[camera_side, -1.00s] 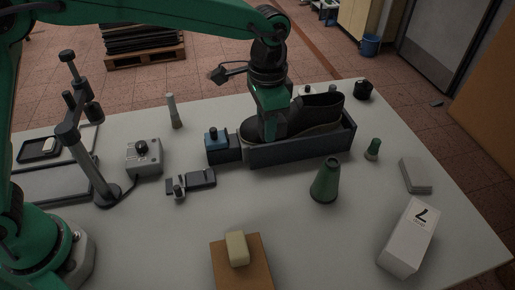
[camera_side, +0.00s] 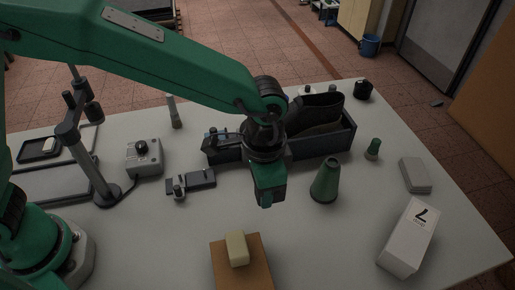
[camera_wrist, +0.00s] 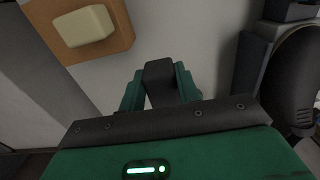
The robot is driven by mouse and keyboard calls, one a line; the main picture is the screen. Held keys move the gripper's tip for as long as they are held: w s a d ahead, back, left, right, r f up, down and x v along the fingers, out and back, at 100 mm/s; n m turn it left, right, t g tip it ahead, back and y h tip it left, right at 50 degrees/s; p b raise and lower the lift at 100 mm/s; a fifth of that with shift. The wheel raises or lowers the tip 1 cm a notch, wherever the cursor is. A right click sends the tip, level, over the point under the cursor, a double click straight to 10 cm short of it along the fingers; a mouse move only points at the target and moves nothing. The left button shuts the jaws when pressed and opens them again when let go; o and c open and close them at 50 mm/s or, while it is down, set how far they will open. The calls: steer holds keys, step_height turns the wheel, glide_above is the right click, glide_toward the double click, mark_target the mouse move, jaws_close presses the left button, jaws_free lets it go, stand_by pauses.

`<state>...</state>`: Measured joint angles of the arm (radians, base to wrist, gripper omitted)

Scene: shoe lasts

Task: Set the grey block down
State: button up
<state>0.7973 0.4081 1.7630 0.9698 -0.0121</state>
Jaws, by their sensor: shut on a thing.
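My gripper (camera_side: 267,200) hangs over the bare table in front of the dark shoe tray, pointing down. In the wrist view my gripper (camera_wrist: 159,80) is shut on a dark grey block (camera_wrist: 159,72), which sits between the two green fingers. In the side view the block is mostly hidden by the fingers. The gap between the block and the table is hard to judge.
A dark tray (camera_side: 342,142) holding a shoe (camera_side: 318,115) stands behind my gripper. A green cone (camera_side: 325,180) stands close to its right. A brown board (camera_side: 258,275) with a cream block (camera_side: 237,248) lies in front. A white box (camera_side: 407,237) lies at right.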

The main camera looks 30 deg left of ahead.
steer(key=w+a+f, duration=0.1)
steer(key=w+f, duration=0.1)
steer(key=w, duration=0.1)
steer(key=w+a+f, duration=0.2)
steer(key=w, duration=0.2)
steer(key=w+a+f, duration=0.2)
steer(key=w+f, duration=0.1)
steer(key=shift+w, duration=0.25)
steer(key=shift+f, duration=0.1)
steer(key=shift+f, duration=1.85)
steer(key=shift+f, duration=0.15)
steer(key=o, duration=1)
